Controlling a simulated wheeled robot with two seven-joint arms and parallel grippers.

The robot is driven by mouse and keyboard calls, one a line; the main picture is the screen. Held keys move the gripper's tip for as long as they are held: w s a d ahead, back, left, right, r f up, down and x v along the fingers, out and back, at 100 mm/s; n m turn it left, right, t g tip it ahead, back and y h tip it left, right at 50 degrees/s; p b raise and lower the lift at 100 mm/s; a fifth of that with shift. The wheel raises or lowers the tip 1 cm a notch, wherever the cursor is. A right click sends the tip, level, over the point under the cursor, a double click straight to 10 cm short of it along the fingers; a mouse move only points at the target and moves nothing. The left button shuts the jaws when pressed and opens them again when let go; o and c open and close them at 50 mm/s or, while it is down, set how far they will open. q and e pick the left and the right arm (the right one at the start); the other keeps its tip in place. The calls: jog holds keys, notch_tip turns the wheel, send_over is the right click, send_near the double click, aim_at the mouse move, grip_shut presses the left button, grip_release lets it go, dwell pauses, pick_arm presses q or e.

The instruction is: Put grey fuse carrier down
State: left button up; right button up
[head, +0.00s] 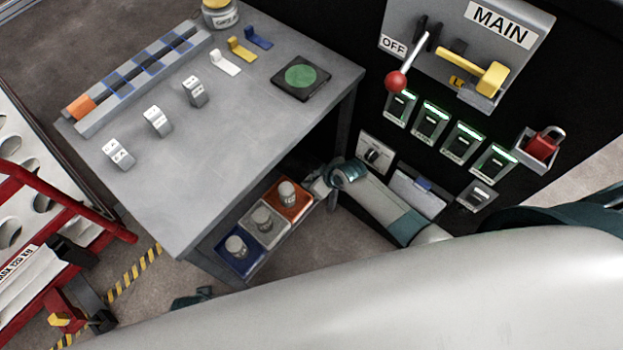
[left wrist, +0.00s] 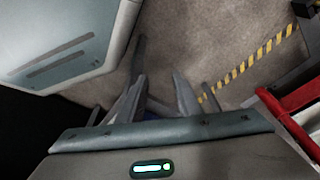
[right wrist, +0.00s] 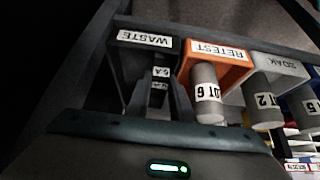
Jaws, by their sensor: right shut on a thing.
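In the right wrist view my right gripper (right wrist: 160,100) is shut on a fuse carrier (right wrist: 161,73) with "6 A" labels, mostly hidden by the fingers and in shadow. It is at the dark bin marked WASTE (right wrist: 145,38); I cannot tell whether it touches the bin. In the head view the right gripper (head: 320,184) is beside the low shelf, its load hidden. Three light grey carriers stand on the tabletop: front (head: 119,153), middle (head: 157,121) and back (head: 194,91). My left gripper (left wrist: 155,100) is open and empty over the floor.
Beside the waste bin are the orange RETEST tray (right wrist: 222,55), the grey SOAK tray (right wrist: 280,66) and a blue tray (head: 232,263), each with a cylinder. The table (head: 230,130) is above them. A red-railed cart (head: 70,205) stands left. A switch panel (head: 470,40) is right.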

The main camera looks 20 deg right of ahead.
pick_arm(q)
jog(key=shift+w+r, duration=0.1)
jog(key=shift+r, duration=0.15)
pick_arm(e)
jog(key=shift+f, duration=0.25)
